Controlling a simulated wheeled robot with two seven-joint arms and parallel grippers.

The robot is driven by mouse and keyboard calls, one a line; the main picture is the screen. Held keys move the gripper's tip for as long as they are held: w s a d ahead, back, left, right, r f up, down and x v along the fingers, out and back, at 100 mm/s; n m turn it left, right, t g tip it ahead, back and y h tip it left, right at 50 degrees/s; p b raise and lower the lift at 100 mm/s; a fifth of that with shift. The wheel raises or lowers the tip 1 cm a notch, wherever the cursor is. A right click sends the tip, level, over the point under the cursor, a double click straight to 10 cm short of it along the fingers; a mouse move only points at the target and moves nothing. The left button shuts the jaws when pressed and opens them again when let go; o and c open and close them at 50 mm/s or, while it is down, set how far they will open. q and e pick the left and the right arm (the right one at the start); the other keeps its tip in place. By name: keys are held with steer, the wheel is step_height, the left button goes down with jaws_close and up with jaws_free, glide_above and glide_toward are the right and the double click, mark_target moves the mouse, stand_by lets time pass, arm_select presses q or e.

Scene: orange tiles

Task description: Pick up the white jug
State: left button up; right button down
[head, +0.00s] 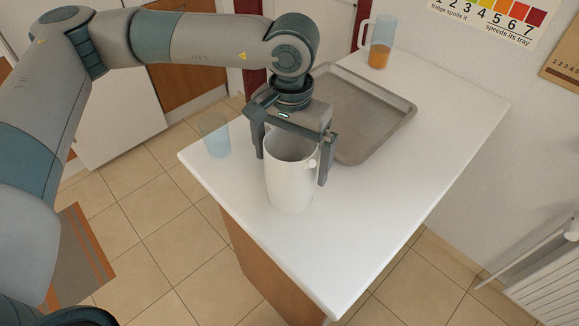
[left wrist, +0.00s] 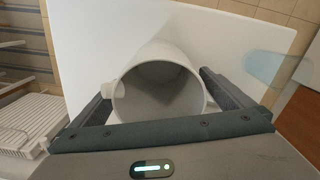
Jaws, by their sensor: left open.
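The white jug (head: 290,180) stands upright on the white counter near its front left edge, its open mouth facing up and its handle to the right. In the left wrist view the jug (left wrist: 158,95) shows between the two fingers, with its handle at the left. My left gripper (head: 293,170) is open, its fingers down on either side of the jug's upper part. In the wrist view a gap shows between the jug and the right finger; whether the left finger touches the handle side I cannot tell. My right gripper is not in view.
A grey metal tray (head: 398,103) lies behind the jug on the white counter (head: 400,190). A clear bluish cup (head: 214,134) stands at the left edge. A clear jug with orange liquid (head: 380,45) stands at the back. The counter's right side is clear.

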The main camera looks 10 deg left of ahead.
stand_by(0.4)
arm_select(q)
steer(key=c, duration=1.3)
steer(key=shift+c, duration=0.2)
steer(key=shift+r, duration=0.2)
